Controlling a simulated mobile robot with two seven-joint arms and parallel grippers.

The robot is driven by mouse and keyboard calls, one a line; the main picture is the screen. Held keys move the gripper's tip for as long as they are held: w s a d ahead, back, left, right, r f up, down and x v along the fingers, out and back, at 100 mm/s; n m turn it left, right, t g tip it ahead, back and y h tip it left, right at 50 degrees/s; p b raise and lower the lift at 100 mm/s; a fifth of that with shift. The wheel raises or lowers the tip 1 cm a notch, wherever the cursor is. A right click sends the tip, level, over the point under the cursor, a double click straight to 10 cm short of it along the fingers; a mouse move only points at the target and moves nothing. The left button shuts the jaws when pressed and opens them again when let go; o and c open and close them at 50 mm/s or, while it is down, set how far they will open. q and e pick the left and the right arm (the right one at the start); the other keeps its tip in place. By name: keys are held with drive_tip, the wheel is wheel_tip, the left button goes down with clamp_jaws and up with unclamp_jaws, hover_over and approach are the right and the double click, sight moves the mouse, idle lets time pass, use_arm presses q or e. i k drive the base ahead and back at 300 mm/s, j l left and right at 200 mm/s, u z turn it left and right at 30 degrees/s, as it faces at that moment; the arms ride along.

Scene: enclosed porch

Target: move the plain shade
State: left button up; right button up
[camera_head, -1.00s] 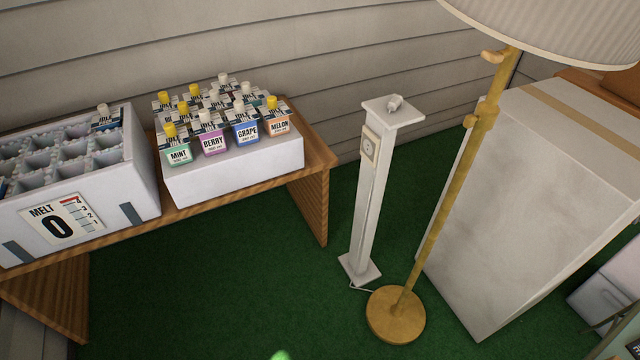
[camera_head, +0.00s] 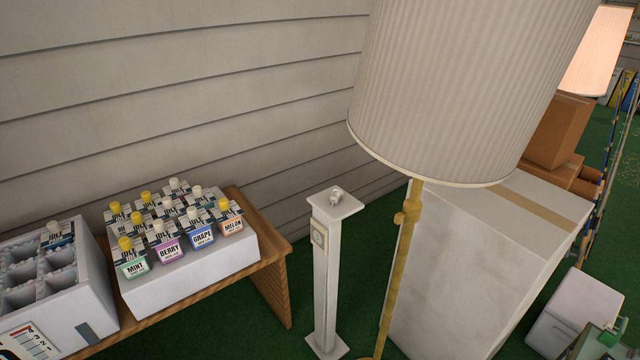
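A large pleated off-white lampshade (camera_head: 455,85) with no pattern sits on a brass-coloured floor lamp pole (camera_head: 402,270); its top is cut off by the picture's upper edge. A second shade (camera_head: 597,50), lit and peach-coloured, stands farther back at the upper right, partly cut off. I cannot tell from the view which finish counts beyond the near one looking plain and unlit. Neither of my grippers shows.
A slim white post (camera_head: 328,270) with an outlet stands left of the lamp. A big pale box (camera_head: 455,265) stands behind it. A wooden bench (camera_head: 277,285) at left bears bottles (camera_head: 168,249) and a divided white cooler (camera_head: 75,310). A white cool box (camera_head: 575,308) stands at right.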

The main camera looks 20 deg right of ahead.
sight(447, 93)
drive_tip(key=z, duration=1.7)
